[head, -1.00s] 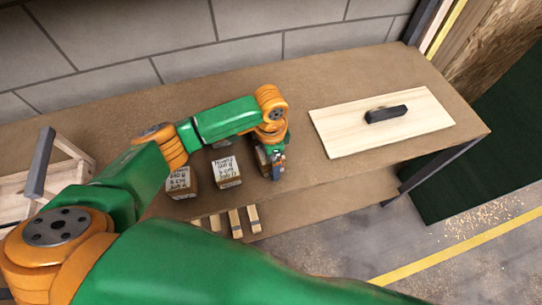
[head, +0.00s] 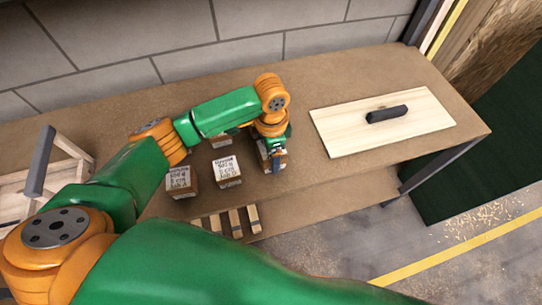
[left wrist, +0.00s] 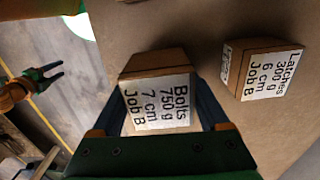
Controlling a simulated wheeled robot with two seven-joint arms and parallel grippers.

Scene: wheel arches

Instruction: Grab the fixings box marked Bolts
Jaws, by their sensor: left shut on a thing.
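The fixings box marked Bolts (left wrist: 158,103) shows in the left wrist view, a wooden box with a white label reading Bolts, 750 g, 7 cm, Job B. My left gripper (left wrist: 160,88) is shut on it, one finger along each side. In the head view my left gripper (head: 274,160) is over the workbench at the right end of the boxes and hides most of the Bolts box. My right gripper (left wrist: 45,74) shows at the left of the left wrist view, open and empty, away from the boxes.
A box marked Latches (left wrist: 268,72) stands beside the Bolts box. Other labelled boxes (head: 227,171) (head: 181,181) stand left of my gripper. A pale board (head: 350,135) with a black handle (head: 386,114) lies to the right. Wooden slats (head: 236,222) are in front.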

